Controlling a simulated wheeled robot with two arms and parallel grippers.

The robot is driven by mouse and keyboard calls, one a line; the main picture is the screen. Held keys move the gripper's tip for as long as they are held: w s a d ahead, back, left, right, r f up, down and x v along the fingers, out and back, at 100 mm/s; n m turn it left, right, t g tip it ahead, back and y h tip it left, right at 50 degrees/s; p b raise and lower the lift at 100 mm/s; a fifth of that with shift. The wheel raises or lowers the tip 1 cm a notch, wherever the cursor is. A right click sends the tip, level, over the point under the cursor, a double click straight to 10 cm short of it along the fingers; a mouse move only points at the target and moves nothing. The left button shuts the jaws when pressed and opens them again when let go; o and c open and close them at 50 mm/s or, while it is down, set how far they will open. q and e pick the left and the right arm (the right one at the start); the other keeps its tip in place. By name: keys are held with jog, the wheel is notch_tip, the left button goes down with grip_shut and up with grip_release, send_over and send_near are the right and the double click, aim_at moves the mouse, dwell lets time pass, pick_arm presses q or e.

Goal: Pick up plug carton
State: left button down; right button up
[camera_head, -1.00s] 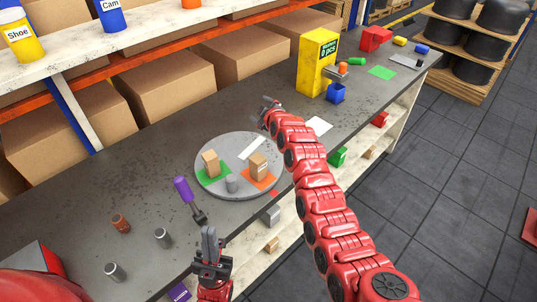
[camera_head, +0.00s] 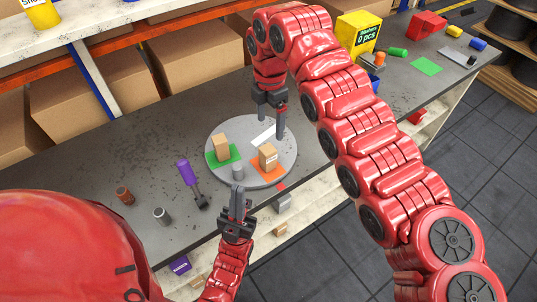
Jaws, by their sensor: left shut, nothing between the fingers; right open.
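Two small brown cartons stand on a round grey turntable (camera_head: 284,172). One carton (camera_head: 221,148) is on a green patch and the other carton (camera_head: 268,157), with a pale label, is on an orange patch. I cannot read which is the plug carton. My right gripper (camera_head: 271,132) is open and points down over the far right part of the turntable, just behind the carton on orange. Nothing is between its fingers. My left gripper (camera_head: 237,190) is shut and empty, in front of the turntable's near edge and pointing up in the picture.
A purple-handled tool (camera_head: 187,172), a brown cylinder (camera_head: 125,195) and a grey cylinder (camera_head: 161,215) are on the table to the left. A yellow box (camera_head: 352,32) stands far right.

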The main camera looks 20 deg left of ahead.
aim_at(268, 149)
notch_tip(268, 149, down, 7)
jog(key=p, duration=0.2)
jog(key=shift+f+p, duration=0.1)
jog(key=shift+p, duration=0.25)
jog(key=shift+a+f+p, duration=0.1)
jog(key=shift+f+p, duration=0.3)
jog(key=shift+p, duration=0.05)
jog(key=f+p, duration=0.1)
jog(key=f, duration=0.1)
jog(key=f+p, duration=0.1)
jog(key=f, duration=0.1)
jog(key=shift+s+a, duration=0.2)
jog(key=shift+w+f, duration=0.1)
jog(key=shift+f, duration=0.3)
grip_shut()
